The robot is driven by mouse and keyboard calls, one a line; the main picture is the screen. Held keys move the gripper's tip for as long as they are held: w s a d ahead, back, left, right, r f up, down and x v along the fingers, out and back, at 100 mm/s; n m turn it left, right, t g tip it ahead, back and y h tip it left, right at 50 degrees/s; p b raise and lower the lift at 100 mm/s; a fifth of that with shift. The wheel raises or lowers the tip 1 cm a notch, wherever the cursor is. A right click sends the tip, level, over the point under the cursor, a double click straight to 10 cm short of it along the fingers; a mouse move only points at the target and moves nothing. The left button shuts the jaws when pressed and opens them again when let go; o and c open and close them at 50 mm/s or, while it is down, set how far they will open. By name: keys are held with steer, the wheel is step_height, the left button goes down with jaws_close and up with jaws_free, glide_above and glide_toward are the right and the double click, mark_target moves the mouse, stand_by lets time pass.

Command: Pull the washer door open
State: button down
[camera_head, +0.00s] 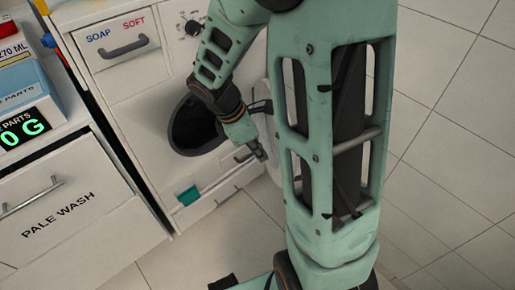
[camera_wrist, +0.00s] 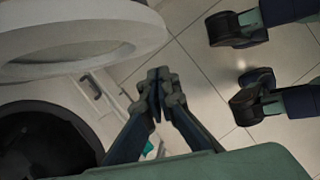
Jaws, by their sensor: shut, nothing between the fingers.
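The washer (camera_head: 130,76) has a white front with a dark round opening (camera_head: 193,126). Its white ring-shaped door (camera_wrist: 139,28) stands swung out from the opening, at the upper left in the wrist view. In the head view the door is mostly hidden behind my arm. The dark opening also shows in the wrist view (camera_wrist: 38,142), at the lower left. My gripper (camera_wrist: 158,76) is shut and empty, just below and beside the door's rim. I cannot tell whether it touches the rim. In the head view my gripper (camera_head: 259,151) is in front of the washer's lower right.
A drawer marked SOAP and SOFT (camera_head: 121,43) and a dial (camera_head: 192,27) are on the washer's top. A teal tab (camera_head: 188,195) sits low on its front. A PALE WASH drawer unit (camera_head: 60,215) stands at the left. Tiled floor (camera_head: 440,150) is open to the right.

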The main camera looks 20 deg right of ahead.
steer(key=d+f+b, duration=0.1)
steer(key=d+f, duration=0.3)
steer(key=d, duration=0.1)
steer(key=shift+s+d+b, duration=0.25)
steer(key=shift+d+b, duration=0.05)
steer(key=w+d+n+t+p, duration=0.2)
steer(key=d+n+p, duration=0.4)
steer(key=d, duration=1.4)
steer(key=shift+d+r+p, duration=0.15)
steer(key=shift+d+p, duration=0.05)
steer(key=shift+p, duration=1.4)
